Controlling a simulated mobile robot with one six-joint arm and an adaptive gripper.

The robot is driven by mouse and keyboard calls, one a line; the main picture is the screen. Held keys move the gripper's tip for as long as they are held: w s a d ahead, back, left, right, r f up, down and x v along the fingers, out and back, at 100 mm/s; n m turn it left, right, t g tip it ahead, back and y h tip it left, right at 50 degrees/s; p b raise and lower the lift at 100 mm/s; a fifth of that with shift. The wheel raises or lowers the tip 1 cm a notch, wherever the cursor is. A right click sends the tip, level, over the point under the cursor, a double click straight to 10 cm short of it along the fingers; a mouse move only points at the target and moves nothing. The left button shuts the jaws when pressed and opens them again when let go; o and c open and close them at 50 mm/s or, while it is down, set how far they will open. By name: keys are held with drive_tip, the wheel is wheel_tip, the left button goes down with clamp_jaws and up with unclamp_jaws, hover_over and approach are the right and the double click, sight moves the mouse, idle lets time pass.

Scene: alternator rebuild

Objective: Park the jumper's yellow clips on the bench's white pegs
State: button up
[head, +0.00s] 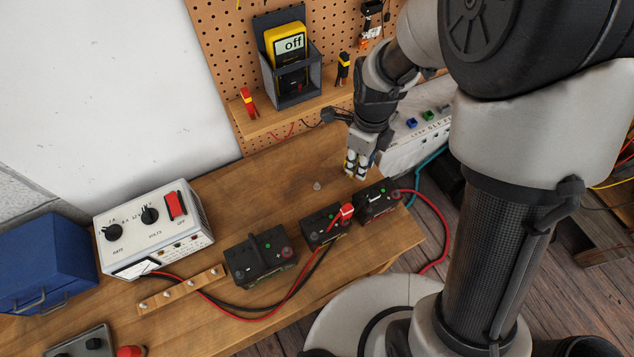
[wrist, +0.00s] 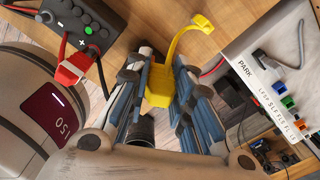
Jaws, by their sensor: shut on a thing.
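My gripper (head: 357,172) is at the far right part of the bench, behind the rightmost battery. In the wrist view my gripper (wrist: 163,88) is shut on a yellow clip (wrist: 158,90), which sits between the two blue-grey finger pads. A curved yellow strip runs up from this clip to a yellow end piece (wrist: 198,22) over the wooden bench top. In the head view the fingers mostly hide the jumper. Several small pale pegs stand on a wooden strip (head: 178,292) at the bench's front left, well away from my gripper.
Three black batteries, left (head: 260,257), middle (head: 322,226) and right (head: 376,202), stand along the bench front; a red clip (head: 345,213) is at the middle one. A white charger (head: 153,229) is left. A white panel box (wrist: 262,70) is close right of my gripper.

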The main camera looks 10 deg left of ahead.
drive_tip(key=w+a+n, duration=0.2)
drive_tip(key=a+n, duration=0.4)
drive_tip(key=a, duration=0.4)
drive_tip(key=b, duration=0.6)
hover_over(317, 183)
wheel_tip(317, 183, down, 9)
drive_tip(key=shift+f, duration=0.4)
drive_tip(key=shift+f+b, duration=0.9)
drive_tip(key=shift+f, duration=0.3)
drive_tip(key=o, duration=0.8)
drive_tip(key=shift+o, duration=0.2)
